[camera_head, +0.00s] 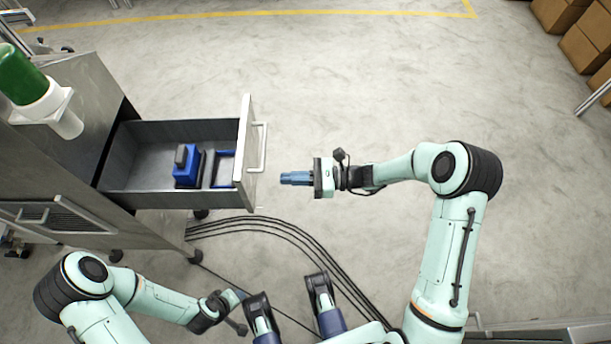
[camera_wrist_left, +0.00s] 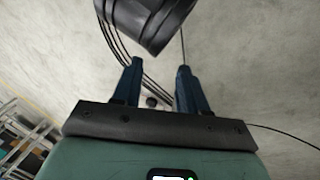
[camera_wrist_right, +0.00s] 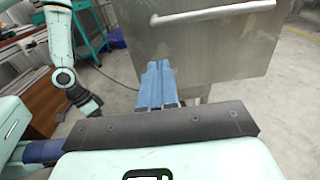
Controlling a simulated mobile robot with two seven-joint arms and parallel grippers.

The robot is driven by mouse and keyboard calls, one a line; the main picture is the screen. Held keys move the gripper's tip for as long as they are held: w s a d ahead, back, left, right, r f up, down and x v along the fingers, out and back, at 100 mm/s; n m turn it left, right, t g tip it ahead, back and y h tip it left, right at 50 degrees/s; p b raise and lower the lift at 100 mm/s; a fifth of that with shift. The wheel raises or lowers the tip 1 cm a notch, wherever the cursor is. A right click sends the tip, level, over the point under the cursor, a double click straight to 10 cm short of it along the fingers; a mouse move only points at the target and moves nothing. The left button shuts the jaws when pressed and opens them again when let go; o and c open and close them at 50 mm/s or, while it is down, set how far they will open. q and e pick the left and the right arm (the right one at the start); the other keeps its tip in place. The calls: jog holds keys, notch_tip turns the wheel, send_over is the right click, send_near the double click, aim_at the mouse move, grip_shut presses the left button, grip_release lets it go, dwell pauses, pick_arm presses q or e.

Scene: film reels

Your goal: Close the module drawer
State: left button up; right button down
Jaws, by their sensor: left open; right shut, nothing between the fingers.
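The module drawer (camera_head: 246,115) is pulled out of the grey metal cabinet (camera_head: 85,85) at the left of the head view. Its front carries a bar handle (camera_head: 264,148). A blue and dark module (camera_head: 187,168) and an empty-looking blue frame (camera_head: 224,168) lie inside. My right gripper (camera_head: 283,178) is shut and empty, to the right of the drawer front, pointing at it. The front and handle (camera_wrist_right: 215,12) also show beyond its fingers in the right wrist view. My left gripper (camera_wrist_left: 159,70) is open, its fingers apart with nothing between them, away from the drawer.
A green and white cylinder (camera_head: 25,80) stands on the cabinet. Dark cables (camera_head: 285,222) run across the floor below the drawer. Cardboard boxes (camera_head: 585,45) are at the far right. The floor right of the drawer is clear apart from my right arm.

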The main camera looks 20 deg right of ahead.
aim_at(250, 179)
pick_arm(q)
jog(key=shift+w+a+f+t+b, duration=0.2)
jog(key=shift+w+a+f+b, duration=0.15)
jog(key=shift+w, duration=0.2)
jog(key=shift+w+a+f+t+b, duration=0.25)
jog(key=shift+w+f, duration=0.15)
jog(key=shift+w, duration=0.15)
pick_arm(e)
jog(key=x, duration=0.7)
jog(key=shift+a, duration=0.2)
jog(key=shift+w+a, duration=0.1)
